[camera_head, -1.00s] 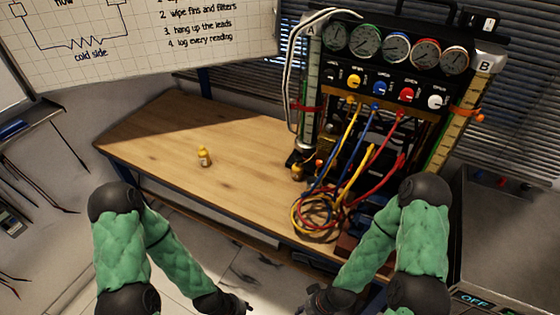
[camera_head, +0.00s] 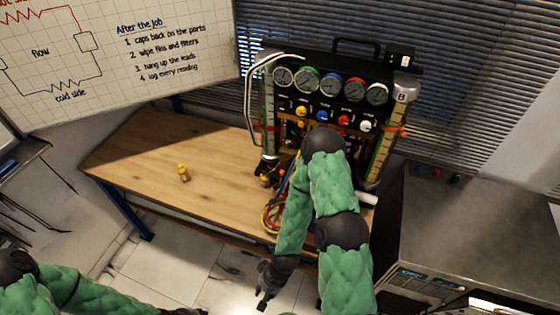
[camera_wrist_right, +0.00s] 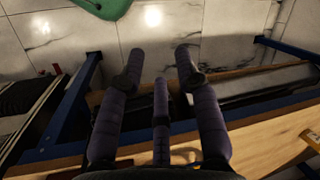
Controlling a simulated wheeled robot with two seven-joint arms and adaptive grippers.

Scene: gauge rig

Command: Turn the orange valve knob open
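The gauge rig (camera_head: 330,75) stands at the back of the workbench, with a row of round gauges above several coloured knobs. A small orange knob-like part (camera_head: 403,131) sticks out at the right column marked B; its turn position is too small to tell. My right gripper (camera_head: 263,297) hangs low in front of the bench edge, well away from the rig. In the right wrist view its fingers (camera_wrist_right: 160,75) are spread, with nothing between them, over the floor. My left gripper (camera_head: 188,312) barely shows at the bottom edge; its fingers cannot be made out.
A small yellow bottle-like item (camera_head: 184,173) stands on the bare wooden bench (camera_head: 150,150). Coiled hoses (camera_head: 270,215) lie before the rig, partly behind my right arm. A grey metal unit (camera_head: 460,220) stands to the right. A whiteboard (camera_head: 120,60) is at upper left.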

